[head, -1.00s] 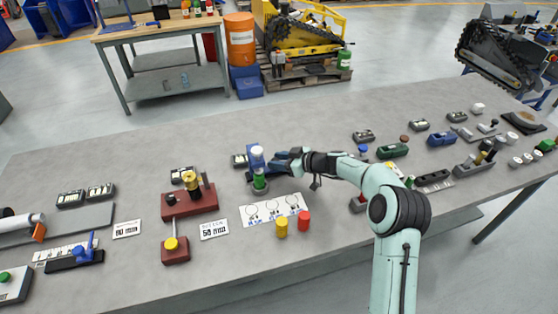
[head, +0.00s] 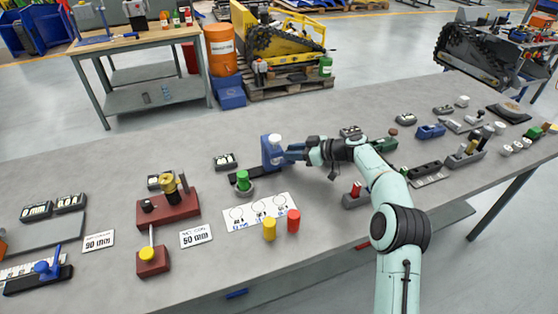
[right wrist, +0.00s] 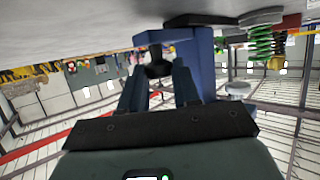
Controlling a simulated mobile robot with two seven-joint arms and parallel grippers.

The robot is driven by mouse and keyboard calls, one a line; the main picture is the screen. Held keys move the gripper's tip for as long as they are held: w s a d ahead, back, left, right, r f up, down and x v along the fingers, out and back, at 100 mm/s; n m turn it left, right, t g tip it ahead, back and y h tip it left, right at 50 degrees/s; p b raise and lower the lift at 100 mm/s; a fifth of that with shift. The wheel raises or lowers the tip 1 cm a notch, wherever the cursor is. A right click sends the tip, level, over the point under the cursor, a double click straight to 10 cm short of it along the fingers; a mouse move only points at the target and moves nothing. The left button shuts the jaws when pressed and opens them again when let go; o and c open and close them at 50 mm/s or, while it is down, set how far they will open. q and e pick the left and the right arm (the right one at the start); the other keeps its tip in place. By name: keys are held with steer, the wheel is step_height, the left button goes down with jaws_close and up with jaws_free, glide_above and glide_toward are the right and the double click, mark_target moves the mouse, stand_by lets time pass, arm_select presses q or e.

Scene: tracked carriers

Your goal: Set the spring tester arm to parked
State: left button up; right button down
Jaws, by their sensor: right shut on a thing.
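The spring tester stands near the middle of the bench in the head view, with a green spring (head: 243,180) upright on its grey base. Its blue arm (head: 270,155), topped by a white knob (head: 275,139), is to the right of and behind the spring, clear of its top. My right gripper (head: 288,152) reaches in from the right and is shut on the blue arm. In the right wrist view the blue arm (right wrist: 205,65) is at my fingertips (right wrist: 158,75), and green springs (right wrist: 258,42) show to the right. The exact grip is partly hidden. My left gripper is not in view.
A white card with circles (head: 258,211), a yellow cylinder (head: 269,229) and a red cylinder (head: 293,220) are in front of the tester. A dark red fixture (head: 168,208) stands to the left. Several small devices crowd the right side. The bench behind the tester is mostly clear.

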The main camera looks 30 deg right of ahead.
steer(key=shift+d, duration=0.3)
steer(key=c, duration=0.9)
jaws_free()
steer(key=shift+s, duration=0.1)
steer(key=shift+o, duration=0.2)
steer(key=b+v, duration=0.1)
steer(key=v, duration=0.6)
steer(key=shift+s+d+r, duration=0.1)
steer(key=shift+s+d, duration=0.1)
steer(key=shift+s, duration=0.05)
